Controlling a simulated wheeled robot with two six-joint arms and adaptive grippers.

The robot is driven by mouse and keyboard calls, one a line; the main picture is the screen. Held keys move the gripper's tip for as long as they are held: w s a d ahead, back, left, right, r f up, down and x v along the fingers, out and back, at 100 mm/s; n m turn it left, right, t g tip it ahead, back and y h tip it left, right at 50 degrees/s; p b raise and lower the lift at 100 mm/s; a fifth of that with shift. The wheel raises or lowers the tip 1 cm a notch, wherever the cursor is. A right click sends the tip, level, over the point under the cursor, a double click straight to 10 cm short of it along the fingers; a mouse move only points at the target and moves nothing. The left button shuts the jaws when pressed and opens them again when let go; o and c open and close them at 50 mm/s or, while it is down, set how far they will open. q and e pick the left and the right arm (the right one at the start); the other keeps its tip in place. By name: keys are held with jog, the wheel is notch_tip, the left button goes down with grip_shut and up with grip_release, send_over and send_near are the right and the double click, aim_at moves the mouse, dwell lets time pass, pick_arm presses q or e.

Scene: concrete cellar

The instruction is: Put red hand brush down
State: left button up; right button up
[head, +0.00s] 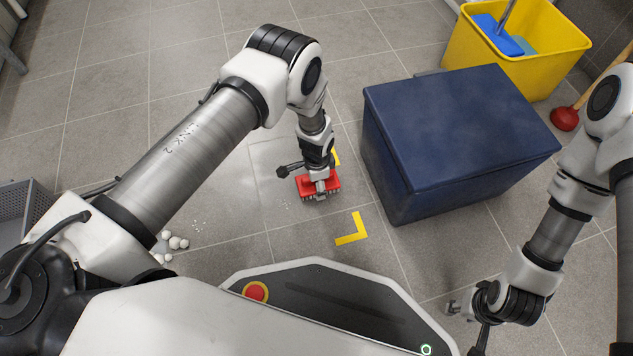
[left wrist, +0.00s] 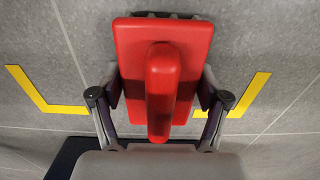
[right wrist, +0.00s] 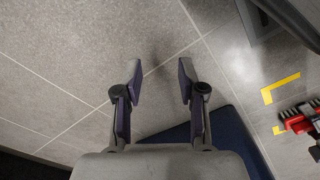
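The red hand brush (head: 303,185) has a red block with a raised red handle and dark bristles below. It is close to the floor between two yellow corner marks (head: 352,230); whether the bristles touch the floor is hard to tell. My left gripper (head: 320,182) points down over it. In the left wrist view its fingers lie against both sides of the brush's block (left wrist: 135,40), with no clear gap. The brush also shows at the right edge of the right wrist view (right wrist: 298,122). My right gripper (right wrist: 158,75) is open and empty above bare floor.
A dark blue box (head: 450,130) stands right of the brush. Behind it is a yellow bucket (head: 555,68) with a blue item. A red plunger (head: 564,119) is at the right. White balls (head: 175,242) and a grey crate (head: 22,208) are at the left.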

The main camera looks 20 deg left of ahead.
pick_arm(q)
jog(key=shift+o, duration=0.7)
notch_tip(320, 180, up, 13)
jog(key=p, duration=0.9)
jog(key=shift+f, duration=0.2)
jog(key=shift+s+a+f, duration=0.1)
jog(key=shift+s+f, duration=0.05)
jog(key=shift+s, duration=0.05)
jog(key=s+a+r+n, duration=0.2)
jog(key=s+a+n, duration=0.1)
jog(key=s, duration=0.5)
jog(key=s+a+r+n, duration=0.2)
jog(key=s+n, duration=0.3)
jog(key=s, duration=0.4)
jog(key=s+a+r+n, duration=0.2)
jog(key=s+a+n, duration=0.1)
jog(key=s, duration=0.6)
jog(key=shift+s+a+r+n, duration=0.25)
jog(key=shift+a+r+n, duration=0.15)
jog(key=shift+a, duration=0.3)
